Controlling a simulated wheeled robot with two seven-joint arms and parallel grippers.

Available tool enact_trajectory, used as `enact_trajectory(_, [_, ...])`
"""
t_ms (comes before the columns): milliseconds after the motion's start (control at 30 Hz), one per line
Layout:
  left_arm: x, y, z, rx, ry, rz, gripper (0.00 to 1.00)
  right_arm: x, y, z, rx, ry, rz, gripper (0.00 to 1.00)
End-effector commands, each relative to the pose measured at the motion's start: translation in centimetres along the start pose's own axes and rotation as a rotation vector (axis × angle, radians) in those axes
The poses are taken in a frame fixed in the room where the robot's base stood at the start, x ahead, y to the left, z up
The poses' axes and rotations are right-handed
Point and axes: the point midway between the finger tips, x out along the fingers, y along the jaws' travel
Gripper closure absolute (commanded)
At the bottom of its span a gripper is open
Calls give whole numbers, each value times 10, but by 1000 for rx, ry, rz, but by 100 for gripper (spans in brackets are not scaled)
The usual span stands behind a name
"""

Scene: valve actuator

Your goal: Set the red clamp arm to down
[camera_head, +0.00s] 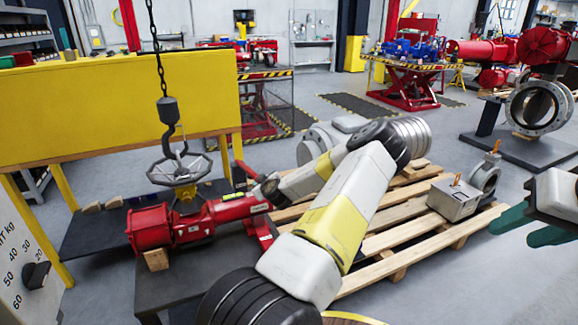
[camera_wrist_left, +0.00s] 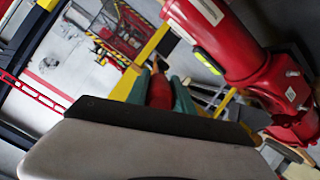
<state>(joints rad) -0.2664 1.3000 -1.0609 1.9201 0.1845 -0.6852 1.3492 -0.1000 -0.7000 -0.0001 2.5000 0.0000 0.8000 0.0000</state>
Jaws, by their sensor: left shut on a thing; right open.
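The red valve actuator (camera_head: 190,222) lies on a dark bench left of centre; its red body (camera_wrist_left: 225,45) also fills the upper right of the left wrist view. My left arm reaches over the pallet and back toward the actuator's right end. In the left wrist view, my left gripper (camera_wrist_left: 161,86) has its green fingers shut on a red piece, which looks like the red clamp arm (camera_wrist_left: 159,95). In the head view the left fingertips are hidden or too small to tell. My right gripper (camera_head: 513,235) is open and empty at the right edge.
A chain hoist hook (camera_head: 168,112) hangs above a grey handwheel (camera_head: 180,168) over the actuator. A yellow panel (camera_head: 120,95) stands behind. A wooden pallet (camera_head: 385,243) carries a grey metal box (camera_head: 453,199). Open floor lies beyond the pallet.

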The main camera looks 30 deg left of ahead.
Motion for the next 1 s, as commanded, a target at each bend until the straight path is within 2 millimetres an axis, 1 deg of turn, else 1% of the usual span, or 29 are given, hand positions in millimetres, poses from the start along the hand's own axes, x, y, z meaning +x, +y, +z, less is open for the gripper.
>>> enact_trajectory(33, [5,-8,11,3,19,9,100,0,0,0,0,0,0,56])
enact_trajectory(200, [16,-27,40,6,103,49,100,0,0,0,0,0,0,56])
enact_trajectory(400, [28,-42,68,10,184,88,100,0,0,0,0,0,0,56])
enact_trajectory(500, [32,-46,78,10,213,103,100,0,0,0,0,0,0,56])
enact_trajectory(700, [38,-52,90,11,248,120,100,0,0,0,0,0,0,56])
enact_trajectory(1000, [40,-54,95,15,253,124,100,0,0,0,0,0,0,56])
